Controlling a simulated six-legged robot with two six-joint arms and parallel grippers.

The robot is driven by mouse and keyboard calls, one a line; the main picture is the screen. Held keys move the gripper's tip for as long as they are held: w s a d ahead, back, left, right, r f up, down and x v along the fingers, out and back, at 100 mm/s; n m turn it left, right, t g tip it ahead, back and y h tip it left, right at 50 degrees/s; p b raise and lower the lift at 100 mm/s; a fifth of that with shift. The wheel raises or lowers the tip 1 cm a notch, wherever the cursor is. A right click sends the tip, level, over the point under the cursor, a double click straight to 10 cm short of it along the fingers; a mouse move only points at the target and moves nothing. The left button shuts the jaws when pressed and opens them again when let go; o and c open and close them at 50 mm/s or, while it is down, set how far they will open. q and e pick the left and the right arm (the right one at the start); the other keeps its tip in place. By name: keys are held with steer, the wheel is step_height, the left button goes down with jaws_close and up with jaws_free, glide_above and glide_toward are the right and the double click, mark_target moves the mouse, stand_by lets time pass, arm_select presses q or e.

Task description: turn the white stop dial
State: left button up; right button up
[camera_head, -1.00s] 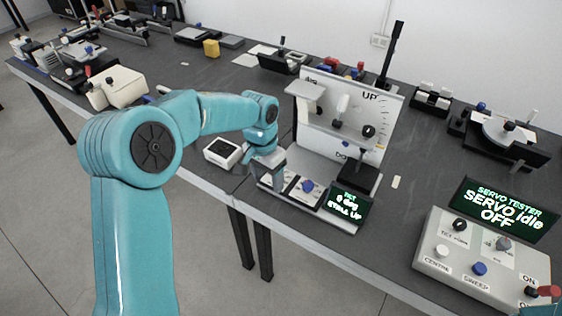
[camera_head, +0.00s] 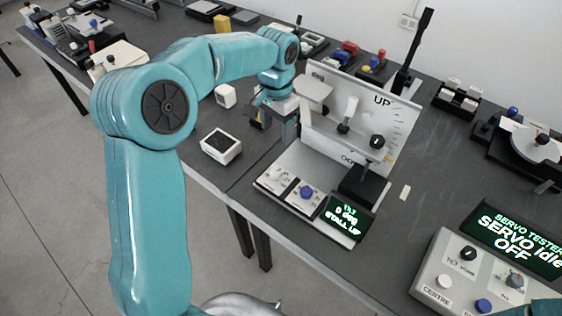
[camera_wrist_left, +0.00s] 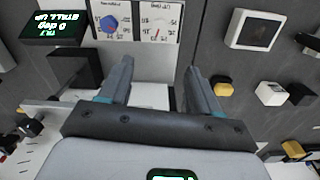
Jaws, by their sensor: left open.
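The white stop dial (camera_head: 277,173) is on the low front panel of the test rig, left of a blue knob (camera_head: 306,192). In the left wrist view the dial (camera_wrist_left: 158,24) is a pale knob with a red mark, near the top edge, beside the blue knob (camera_wrist_left: 110,24). My left gripper (camera_head: 275,118) is above and behind the dial, near the left end of the rig's upright plate. In the left wrist view its two fingers (camera_wrist_left: 157,68) are apart with nothing between them, clear of the dial. My right gripper is not in view.
The upright plate (camera_head: 385,150) with a white lever stands behind the panel. A green-lit screen (camera_head: 348,215) reads 0 deg, STALL UP. A small white box (camera_head: 221,146) sits left of the rig. A servo tester (camera_head: 465,275) is at right.

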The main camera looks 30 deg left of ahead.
arm_select(q)
glide_above(276, 171)
step_height(276, 171, down, 9)
steer(key=shift+w+d+f+p, duration=0.1)
steer(key=shift+f+p, duration=0.05)
steer(key=shift+p, duration=0.2)
steer(key=f, duration=0.2)
steer(key=s+f, duration=0.1)
steer(key=f, duration=0.1)
steer(key=shift+f, duration=0.15)
steer(key=shift+w+f+p, duration=0.15)
steer(key=shift+w+f, duration=0.1)
steer(key=shift+f, duration=0.35)
steer(key=shift+w+f+p, duration=0.15)
steer(key=shift+w+f, duration=0.05)
steer(key=shift+f, duration=0.35)
steer(key=shift+s+r, duration=0.15)
steer(key=shift+s, duration=0.2)
steer(key=shift+w, duration=0.3)
steer(key=c, duration=1)
steer(key=shift+s, duration=0.1)
steer(key=shift+c, duration=0.2)
